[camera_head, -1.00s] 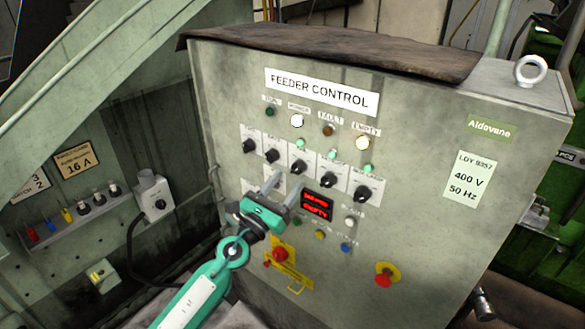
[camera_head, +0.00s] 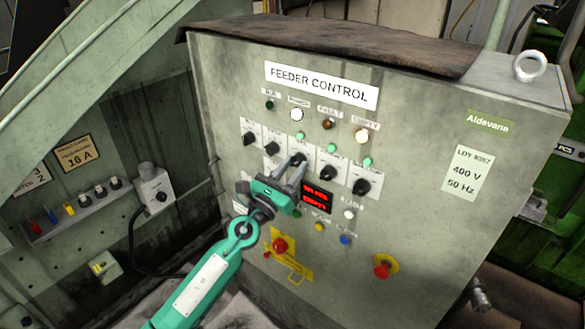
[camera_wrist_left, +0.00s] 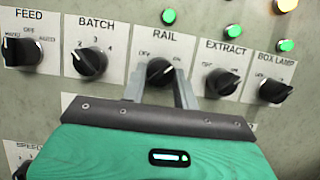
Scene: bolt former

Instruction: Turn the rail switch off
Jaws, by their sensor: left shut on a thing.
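The rail switch (camera_wrist_left: 160,72) is a black rotary knob on a white plate marked RAIL, in the middle of the knob row. My left gripper (camera_head: 294,166) reaches up to this knob on the feeder control panel. In the left wrist view its two grey fingers (camera_wrist_left: 157,88) stand on either side of the knob and are shut on it. The knob's pale mark appears to point up and to the right; the small position labels are hard to read. The fingers hide part of the knob in the head view. My right gripper is not in view.
The batch knob (camera_wrist_left: 89,61) and extract knob (camera_wrist_left: 221,83) flank it closely. A lit red display (camera_head: 317,196) sits just below right of the gripper. Red stop buttons (camera_head: 382,268) and (camera_head: 280,245) a red knob on a yellow plate lie lower.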

